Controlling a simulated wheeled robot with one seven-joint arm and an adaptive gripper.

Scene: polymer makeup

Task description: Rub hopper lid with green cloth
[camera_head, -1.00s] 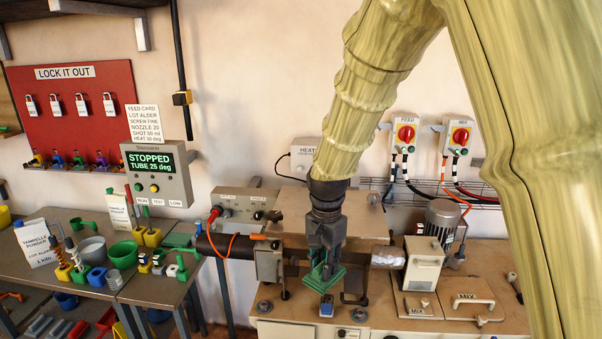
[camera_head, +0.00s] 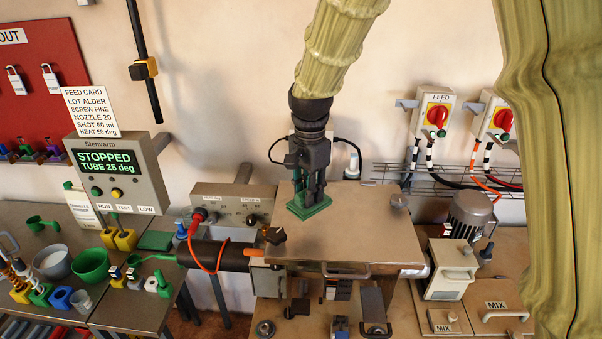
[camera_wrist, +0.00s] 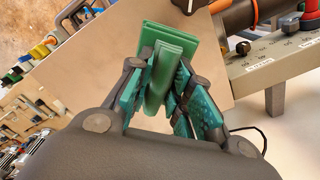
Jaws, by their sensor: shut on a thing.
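My gripper (camera_head: 309,190) points down over the left rear part of the hopper lid (camera_head: 355,232), a broad flat tan plate on the machine. The gripper is shut on the green cloth (camera_head: 311,208), a folded pad that sticks out below the fingers. The cloth appears at or just above the lid's surface; I cannot tell whether they touch. In the wrist view the cloth (camera_wrist: 168,48) is pinched between the teal finger pads (camera_wrist: 165,80), with the tan lid (camera_wrist: 112,65) behind it.
A control box (camera_head: 232,205) and the dark tube (camera_head: 225,256) with an orange cable lie left. A motor (camera_head: 470,215) stands right. The lid's front half is clear.

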